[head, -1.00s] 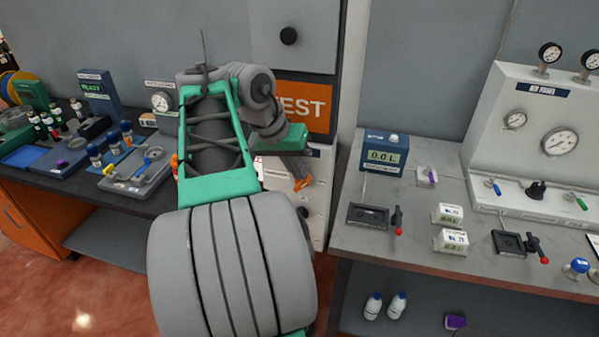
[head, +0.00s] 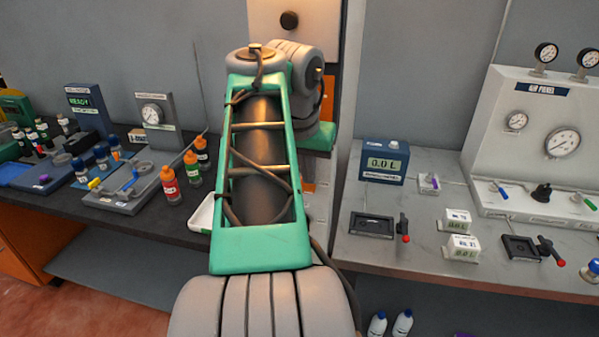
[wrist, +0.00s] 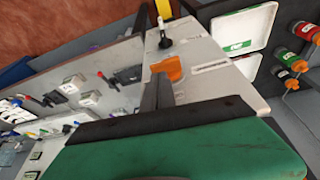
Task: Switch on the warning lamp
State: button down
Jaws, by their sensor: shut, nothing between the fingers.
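No warning lamp is plainly visible. In the wrist view, a pale panel (wrist: 218,82) carries a black knob or switch (wrist: 164,42) with a light top. My gripper (wrist: 168,70) is shut and empty, its orange tips over this panel just short of the black knob. I cannot tell whether they touch anything.
Left bench: red (head: 170,186), green and orange-capped bottles, a white tray (head: 203,213) and a gauge stand (head: 155,118). Right bench: a blue display box (head: 384,160), a small lever fixture (head: 372,225) and a gauge panel (head: 535,125). My arm fills the gap between benches.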

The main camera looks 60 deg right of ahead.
jog(key=shift+w+a+f, duration=0.1)
jog(key=shift+w+a, duration=0.1)
jog(key=shift+w, duration=0.55)
notch_tip(320, 180, up, 5)
jog(key=p, duration=0.5)
jog(key=shift+p, duration=0.4)
jog(key=s+a+r+p, duration=0.1)
jog(key=s+r+p, duration=0.2)
jog(key=s+r, duration=0.2)
notch_tip(320, 180, up, 2)
jog(key=shift+s+a+r, duration=0.1)
jog(key=shift+s+a, duration=0.1)
jog(key=shift+s, duration=0.2)
